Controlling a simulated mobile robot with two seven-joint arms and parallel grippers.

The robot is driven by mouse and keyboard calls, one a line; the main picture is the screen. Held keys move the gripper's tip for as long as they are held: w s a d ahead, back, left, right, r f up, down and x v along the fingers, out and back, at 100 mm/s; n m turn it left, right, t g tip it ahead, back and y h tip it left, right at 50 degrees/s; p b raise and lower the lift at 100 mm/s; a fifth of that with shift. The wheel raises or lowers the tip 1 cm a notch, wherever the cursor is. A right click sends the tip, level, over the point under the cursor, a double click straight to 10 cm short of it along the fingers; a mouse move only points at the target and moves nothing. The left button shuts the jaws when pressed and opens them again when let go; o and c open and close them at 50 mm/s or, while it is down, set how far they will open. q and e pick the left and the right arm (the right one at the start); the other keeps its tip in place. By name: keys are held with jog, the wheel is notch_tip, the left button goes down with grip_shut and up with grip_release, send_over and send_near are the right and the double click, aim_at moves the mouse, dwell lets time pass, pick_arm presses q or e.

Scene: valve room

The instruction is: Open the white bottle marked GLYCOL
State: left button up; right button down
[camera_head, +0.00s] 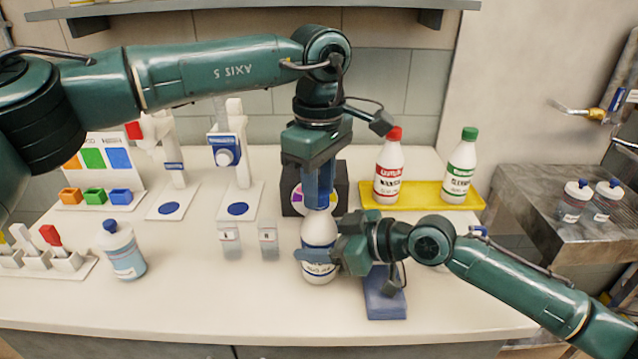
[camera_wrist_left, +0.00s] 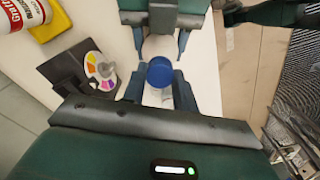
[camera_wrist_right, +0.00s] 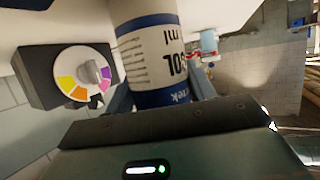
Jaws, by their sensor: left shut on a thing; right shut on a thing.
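A white bottle (camera_head: 319,232) with a blue-banded label stands upright near the middle of the counter; its lettering is too small or partly hidden to read fully. My left gripper (camera_head: 318,197) comes straight down from above and is shut on the bottle's blue cap, which shows between its fingers in the left wrist view (camera_wrist_left: 159,72). My right gripper (camera_head: 325,257) reaches in from the right and is shut on the bottle body, whose label fills the right wrist view (camera_wrist_right: 152,50). The head view hides the cap behind the left fingers.
A dark box with a colored dial (camera_wrist_right: 85,75) stands just behind the bottle. A yellow tray (camera_head: 425,194) holds a red-capped bottle (camera_head: 389,165) and a green-capped bottle (camera_head: 460,166). Two small clear containers (camera_head: 230,240) stand left; a blue block (camera_head: 385,295) lies right. The front counter is clear.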

pick_arm(q)
jog(key=n, duration=0.6)
jog(key=shift+n, duration=0.4)
jog(key=n, duration=0.6)
jog(key=shift+n, duration=0.3)
jog(key=n, duration=0.6)
jog(key=shift+r, duration=0.1)
jog(key=n, duration=0.4)
jog(key=shift+n, duration=0.3)
jog(key=n, duration=0.6)
jog(key=shift+n, duration=0.3)
jog(key=n, duration=0.7)
jog(key=shift+n, duration=0.3)
jog(key=shift+r, duration=0.2)
